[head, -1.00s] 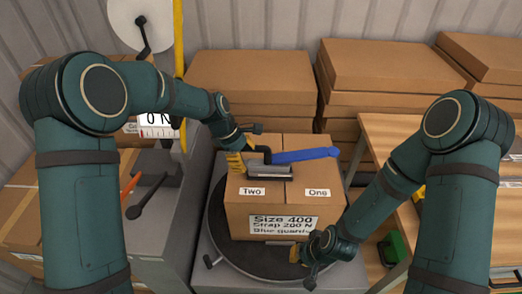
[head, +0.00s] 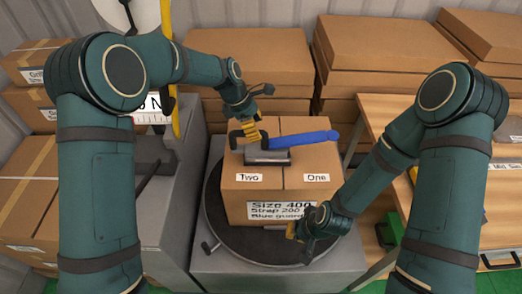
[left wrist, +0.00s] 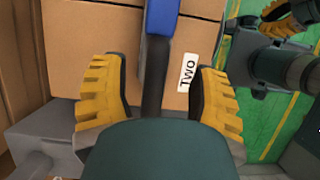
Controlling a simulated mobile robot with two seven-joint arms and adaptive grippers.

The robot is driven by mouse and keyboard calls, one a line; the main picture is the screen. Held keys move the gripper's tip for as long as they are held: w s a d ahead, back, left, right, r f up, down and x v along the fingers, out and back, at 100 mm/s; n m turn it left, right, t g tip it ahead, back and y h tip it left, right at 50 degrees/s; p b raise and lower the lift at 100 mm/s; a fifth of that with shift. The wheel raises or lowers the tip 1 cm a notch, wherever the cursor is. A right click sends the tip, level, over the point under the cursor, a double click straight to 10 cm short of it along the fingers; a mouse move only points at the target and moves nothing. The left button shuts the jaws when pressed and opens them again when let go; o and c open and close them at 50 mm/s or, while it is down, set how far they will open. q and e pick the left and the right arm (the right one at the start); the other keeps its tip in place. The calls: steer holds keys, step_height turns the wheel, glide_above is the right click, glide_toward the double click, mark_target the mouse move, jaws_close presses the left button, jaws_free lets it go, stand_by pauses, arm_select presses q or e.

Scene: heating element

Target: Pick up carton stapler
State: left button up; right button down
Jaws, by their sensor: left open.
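The carton stapler lies on top of the cardboard box, with a blue handle (head: 303,138), a dark front part and a grey metal base (head: 267,157). My left gripper (head: 246,133) is open, its yellow fingers just above the stapler's dark left end. In the left wrist view the open fingers (left wrist: 160,100) stand on either side of a dark bar of the stapler, with the blue handle (left wrist: 161,17) beyond; I see gaps on both sides. My right gripper (head: 295,230) is low at the box's front right corner; its opening is unclear.
The box (head: 239,208), labelled Two and One, stands on a round dark turntable (head: 214,222). Stacked cartons (head: 250,44) fill the back. A wooden table (head: 378,112) stands at right, a grey machine cabinet (head: 180,215) at left.

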mark_target(263, 135)
arm_select(q)
steer(key=shift+d+x, duration=0.1)
steer(key=shift+x, duration=1.2)
steer(key=shift+d+x, duration=0.15)
steer(key=shift+x, duration=1.15)
steer(key=shift+o, duration=0.2)
steer(key=shift+w+r, duration=0.1)
steer(key=shift+w, duration=0.05)
jaws_close()
steer(key=shift+r, duration=0.1)
